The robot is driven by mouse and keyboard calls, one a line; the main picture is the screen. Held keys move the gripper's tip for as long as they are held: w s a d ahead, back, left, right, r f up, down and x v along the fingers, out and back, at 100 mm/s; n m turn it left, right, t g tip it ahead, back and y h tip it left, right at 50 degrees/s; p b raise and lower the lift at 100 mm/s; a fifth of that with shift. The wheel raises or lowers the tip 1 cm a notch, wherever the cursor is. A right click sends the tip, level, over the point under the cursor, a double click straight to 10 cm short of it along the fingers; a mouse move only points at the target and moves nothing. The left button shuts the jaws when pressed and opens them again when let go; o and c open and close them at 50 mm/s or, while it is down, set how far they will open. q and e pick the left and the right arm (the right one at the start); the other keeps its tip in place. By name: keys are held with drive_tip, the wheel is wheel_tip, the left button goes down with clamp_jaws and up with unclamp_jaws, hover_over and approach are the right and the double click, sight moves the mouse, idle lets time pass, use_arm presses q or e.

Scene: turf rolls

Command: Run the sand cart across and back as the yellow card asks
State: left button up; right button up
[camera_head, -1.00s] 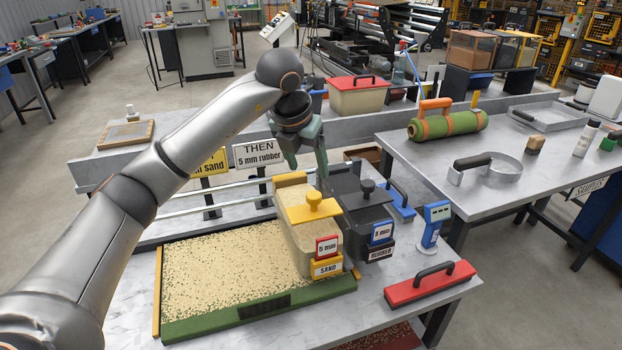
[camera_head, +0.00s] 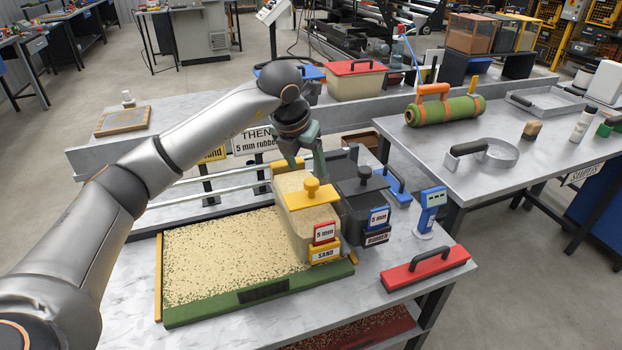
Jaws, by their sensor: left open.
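The sand cart (camera_head: 302,228), a sand-filled box with a yellow top, yellow knob and SAND label, stands at the right end of the green-edged turf tray (camera_head: 183,315). Sand with green flecks covers the tray's turf. The black rubber cart (camera_head: 353,213) stands just right of the sand cart. Both show a 5 mm tag. The yellow card (camera_head: 214,155) is mostly hidden behind my left arm. A white card (camera_head: 256,141) reads "THEN 5 mm rubber". My left gripper (camera_head: 306,168) is open and empty above the far end of the carts. My right gripper is out of view.
Rails (camera_head: 190,190) run behind the tray. A green turf roll (camera_head: 445,112) and a ring-shaped tool (camera_head: 485,152) lie on the right-hand table.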

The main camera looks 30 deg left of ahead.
sight(311, 181)
use_arm(q)
drive_tip(key=x, duration=0.8)
drive_tip(key=shift+p, duration=0.35)
drive_tip(key=shift+c, duration=0.2)
drive_tip(key=shift+r, duration=0.1)
clamp_jaws()
idle(0.6)
